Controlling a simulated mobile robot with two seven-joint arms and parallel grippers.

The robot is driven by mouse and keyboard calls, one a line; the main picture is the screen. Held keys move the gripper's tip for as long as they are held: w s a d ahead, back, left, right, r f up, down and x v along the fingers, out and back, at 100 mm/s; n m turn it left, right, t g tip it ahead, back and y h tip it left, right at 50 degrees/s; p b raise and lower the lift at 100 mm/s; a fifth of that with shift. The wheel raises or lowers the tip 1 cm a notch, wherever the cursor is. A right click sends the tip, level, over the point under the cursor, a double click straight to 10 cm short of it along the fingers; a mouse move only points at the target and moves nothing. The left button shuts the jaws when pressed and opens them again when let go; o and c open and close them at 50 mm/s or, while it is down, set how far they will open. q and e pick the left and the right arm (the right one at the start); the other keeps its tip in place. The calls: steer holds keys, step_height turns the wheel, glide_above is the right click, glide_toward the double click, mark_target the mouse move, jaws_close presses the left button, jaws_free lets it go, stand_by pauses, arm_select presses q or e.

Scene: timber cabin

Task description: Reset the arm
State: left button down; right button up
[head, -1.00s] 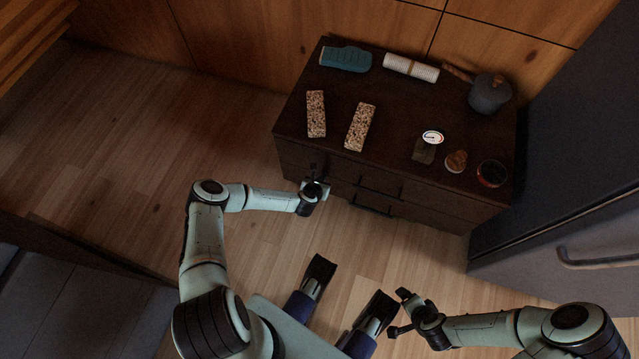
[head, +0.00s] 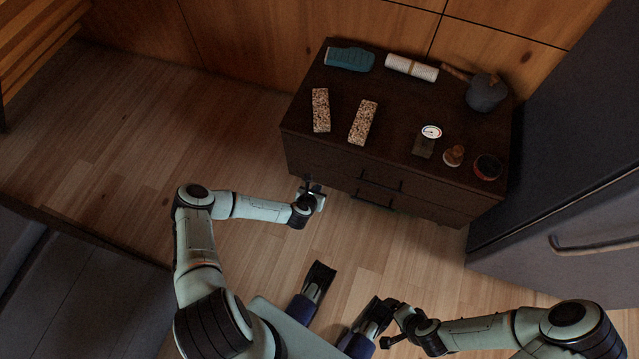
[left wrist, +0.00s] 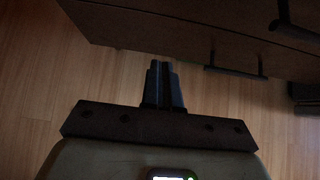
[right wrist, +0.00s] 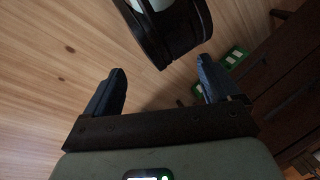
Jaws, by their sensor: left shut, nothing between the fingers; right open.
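My left gripper (head: 316,190) is in front of the dark cabinet's near left side, over the floor. In the left wrist view its fingers (left wrist: 163,82) are together with nothing between them. My right gripper (head: 390,322) is low at the bottom middle of the head view, close to dark parts of my own body. In the right wrist view its fingers (right wrist: 160,90) stand wide apart and empty, with a rounded part of my own body beyond them.
The dark cabinet (head: 300,146) bears two speckled bars (head: 321,110), a teal item (head: 350,59), a white roll (head: 411,68), a grey pot (head: 486,92), a dial gauge (head: 431,132) and small jars. A dark fridge (head: 570,190) stands right. The wooden floor at left is clear.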

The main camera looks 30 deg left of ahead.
arm_select(q)
steer(key=shift+v, duration=1.2)
arm_select(e)
steer(key=shift+s+a+r+g, duration=0.3)
steer(key=shift+s+r, duration=0.2)
steer(key=shift+s, duration=0.25)
arm_select(q)
steer(key=shift+p, duration=0.3)
